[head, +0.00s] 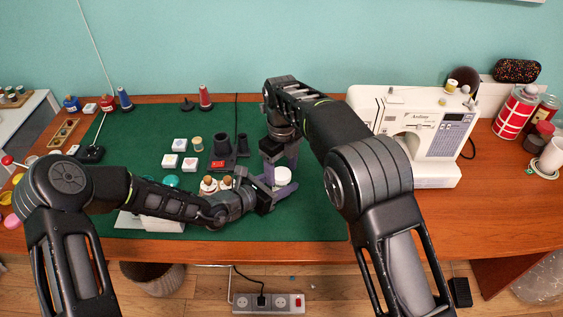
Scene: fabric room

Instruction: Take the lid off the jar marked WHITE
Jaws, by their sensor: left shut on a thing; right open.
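A small white round jar (282,175) stands at the right part of the green mat; its marking cannot be read, and its lower part is partly hidden by my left gripper. My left gripper (281,188) comes in low from the left and is shut on the jar's side. My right gripper (280,164) points down from above, open, with its fingers near the jar's white top. From this view I cannot tell whether they touch it.
A green cutting mat (310,215) covers the table's middle. Small bottles (208,184) stand close behind my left forearm. Dark cups (222,145) and white label blocks (180,145) are at centre left. A sewing machine (435,125) stands right of my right arm.

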